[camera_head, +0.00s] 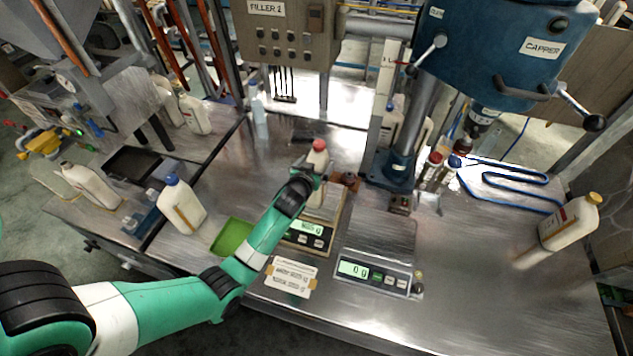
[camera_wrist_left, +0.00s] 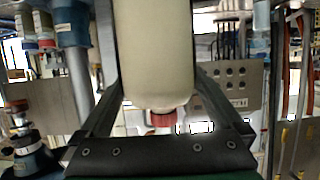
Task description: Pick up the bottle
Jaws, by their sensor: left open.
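A cream bottle with a red cap (camera_head: 318,158) stands upright on the left scale (camera_head: 303,238). My left arm reaches to it from the left, and my left gripper (camera_head: 312,180) is at the upper part of the bottle. In the left wrist view the bottle (camera_wrist_left: 154,50) shows upside down, its red cap low in the picture. The two dark fingers of my left gripper (camera_wrist_left: 158,90) lie apart on either side of it, open. The arm hides part of the bottle in the head view. My right gripper does not show.
A second scale (camera_head: 375,255) stands to the right, with a label card (camera_head: 290,277) left of it. A bottle with a blue cap (camera_head: 181,205) and a green tray (camera_head: 232,237) are to the left. The capper column (camera_head: 410,130) rises behind. The right bench is mostly clear.

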